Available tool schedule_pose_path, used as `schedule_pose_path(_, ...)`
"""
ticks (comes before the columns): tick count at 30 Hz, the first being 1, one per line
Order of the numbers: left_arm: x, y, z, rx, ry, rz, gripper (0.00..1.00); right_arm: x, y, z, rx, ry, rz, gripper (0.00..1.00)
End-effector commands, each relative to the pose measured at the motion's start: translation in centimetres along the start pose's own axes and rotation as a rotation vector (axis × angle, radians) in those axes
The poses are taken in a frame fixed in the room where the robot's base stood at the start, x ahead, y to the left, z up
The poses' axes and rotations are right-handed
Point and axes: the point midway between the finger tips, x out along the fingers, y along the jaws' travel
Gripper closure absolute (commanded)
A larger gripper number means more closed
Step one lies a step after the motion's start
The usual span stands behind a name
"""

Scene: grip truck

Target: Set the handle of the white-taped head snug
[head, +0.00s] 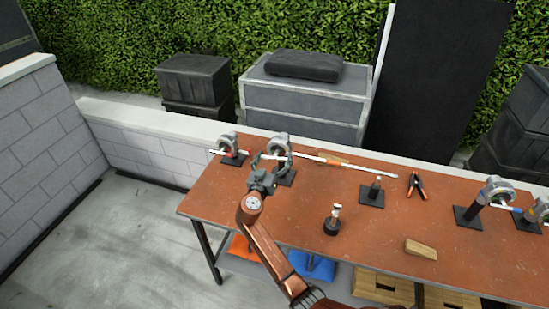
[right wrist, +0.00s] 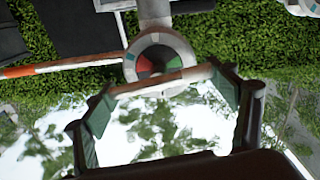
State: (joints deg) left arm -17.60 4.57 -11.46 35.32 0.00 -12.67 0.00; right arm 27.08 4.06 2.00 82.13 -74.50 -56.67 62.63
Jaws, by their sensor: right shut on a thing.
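A round grey grip head (head: 281,142) stands on a black square base (head: 288,180) at the table's back left. The right wrist view shows its round face (right wrist: 160,62) with red and green sectors. A pale brown handle (right wrist: 150,85) crosses below that face. My right gripper (head: 267,166) is in front of this head, its fingers (right wrist: 163,100) at the two ends of the handle and shut on it. White tape on the head cannot be made out clearly. My left gripper is not in view.
Another head (head: 229,142) stands to the left. A long white rod (head: 365,170) with orange tape extends right. Two heads (head: 497,190) (head: 541,208) stand at right. A clamp (head: 416,184), small post (head: 375,188), black-based part (head: 333,219) and wooden block (head: 421,249) are on the table (head: 300,230).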

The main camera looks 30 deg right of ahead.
Motion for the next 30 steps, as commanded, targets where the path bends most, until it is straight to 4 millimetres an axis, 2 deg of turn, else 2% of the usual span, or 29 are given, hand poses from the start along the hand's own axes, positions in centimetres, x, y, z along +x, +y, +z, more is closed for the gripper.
schedule_pose_path(7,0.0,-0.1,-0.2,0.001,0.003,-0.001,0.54,0.0,0.0,0.0,0.000,0.000,-0.001,0.45)
schedule_pose_path(17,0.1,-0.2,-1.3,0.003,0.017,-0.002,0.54,0.0,-0.1,0.0,-0.054,0.000,-0.001,0.45)
schedule_pose_path(30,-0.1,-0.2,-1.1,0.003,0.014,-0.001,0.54,0.0,-0.2,0.0,-0.394,0.000,-0.001,0.45)
